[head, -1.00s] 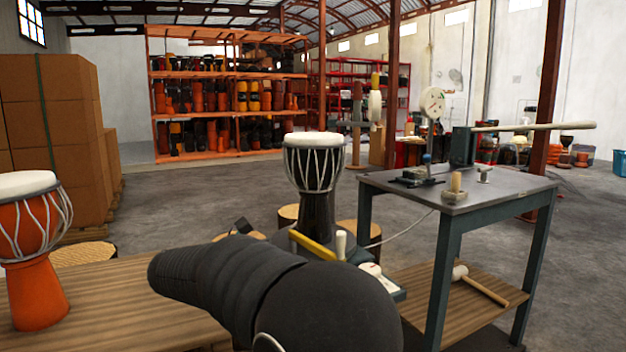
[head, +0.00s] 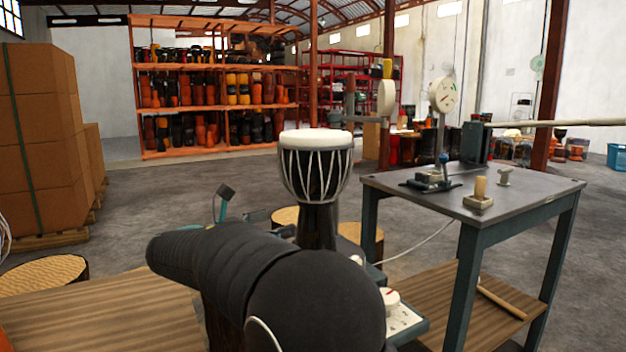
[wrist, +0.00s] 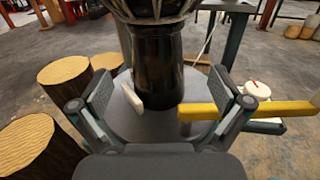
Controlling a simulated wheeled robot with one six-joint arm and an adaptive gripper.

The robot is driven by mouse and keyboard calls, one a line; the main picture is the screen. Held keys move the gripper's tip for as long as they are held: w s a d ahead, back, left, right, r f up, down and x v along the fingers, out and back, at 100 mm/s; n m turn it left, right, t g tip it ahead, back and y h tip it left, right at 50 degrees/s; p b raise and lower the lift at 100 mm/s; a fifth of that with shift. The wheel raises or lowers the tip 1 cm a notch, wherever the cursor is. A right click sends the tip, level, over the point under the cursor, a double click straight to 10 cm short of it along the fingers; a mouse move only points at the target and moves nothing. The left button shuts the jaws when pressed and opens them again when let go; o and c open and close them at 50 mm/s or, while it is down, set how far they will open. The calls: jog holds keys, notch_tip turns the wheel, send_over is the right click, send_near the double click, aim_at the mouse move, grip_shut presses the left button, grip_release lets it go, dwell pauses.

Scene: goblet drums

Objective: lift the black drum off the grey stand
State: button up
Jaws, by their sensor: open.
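The black drum (head: 317,188) stands upright in the head view, with a white head and white cords round its bowl. In the wrist view its dark foot (wrist: 158,70) rests on the round grey stand (wrist: 150,130). My gripper (wrist: 161,85) is open in the wrist view, one finger on each side of the foot in the picture, with visible gaps to both. I cannot tell how deep the foot lies between the fingers. In the head view my arm hides most of the gripper and stand.
A yellow bar (wrist: 245,110) crosses by the right finger, and a white piece (wrist: 131,98) is by the left one. Log stools (wrist: 28,145) stand at left. A grey workbench (head: 470,205) stands right of the drum. Cardboard boxes (head: 45,140) stand far left.

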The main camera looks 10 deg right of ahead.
aim_at(316, 208)
jog(key=b+x, duration=0.1)
jog(key=x, duration=1)
jog(key=shift+w+d, duration=0.2)
jog(key=shift+w, duration=0.1)
jog(key=c, duration=1.6)
jog(key=shift+r, duration=0.15)
jog(key=shift+c, duration=0.4)
